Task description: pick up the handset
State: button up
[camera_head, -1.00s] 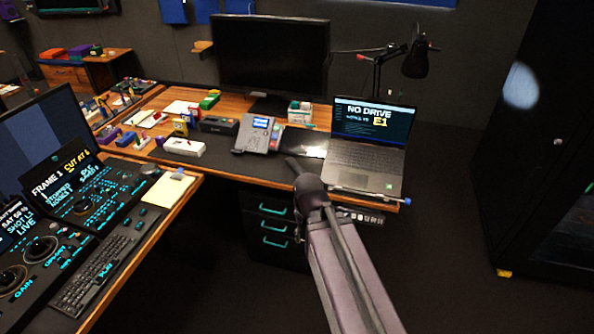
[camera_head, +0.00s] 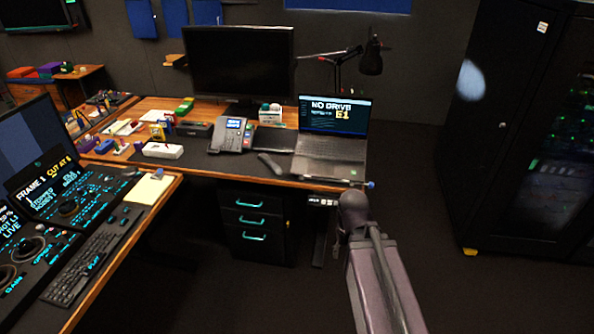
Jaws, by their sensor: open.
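A dark elongated object that looks like the handset (camera_head: 270,163) lies on the desk mat between the desk phone (camera_head: 231,135) and the laptop (camera_head: 330,150). It is small in the view, and its details cannot be made out. My arm reaches up from the bottom right, and its rounded joint shows in front of the desk's right front corner. My gripper's fingers do not show; nothing of them can be told from this view. The handset lies apart from the visible part of my arm.
The desk (camera_head: 290,182) also holds a monitor (camera_head: 238,62), a microphone on a boom (camera_head: 371,58), a white box (camera_head: 162,150) and small clutter at left. A drawer unit (camera_head: 252,228) stands below. A black rack (camera_head: 510,130) stands at right. Floor between is clear.

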aim_at(277, 171)
jog(key=z, duration=0.15)
jog(key=k, duration=0.7)
jog(key=z, duration=0.45)
jog(key=i, duration=1.4)
jog(key=u, duration=0.85)
jog(key=i, duration=0.75)
jog(key=u, duration=0.45)
